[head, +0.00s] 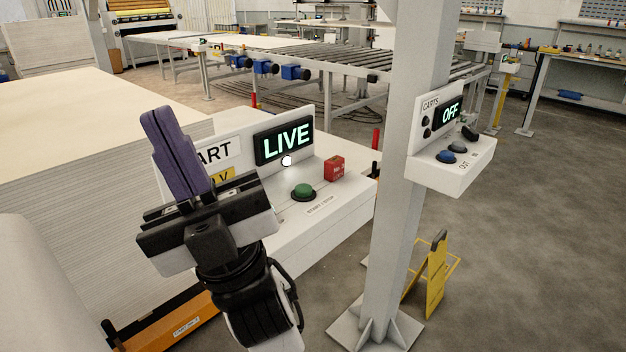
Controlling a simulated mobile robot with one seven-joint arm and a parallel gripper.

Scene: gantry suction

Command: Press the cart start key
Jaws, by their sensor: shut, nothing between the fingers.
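A white control panel (341,194) stands in the middle, with a lit screen (284,141) reading LIVE. A sign (217,152) ending in "ART" is partly hidden behind my gripper. A green domed button (303,191) sits on its sloped top, above a small label too small to read surely. My gripper (158,112) points up at the left of the panel, its purple fingers together and empty, apart from the green button.
A red box (334,168) sits right of the green button. A grey post (396,220) stands between the two panels. A tall stack of boards (90,130) is at the left. A yellow folding stand (436,275) is on the floor behind the post. Open floor lies at right.

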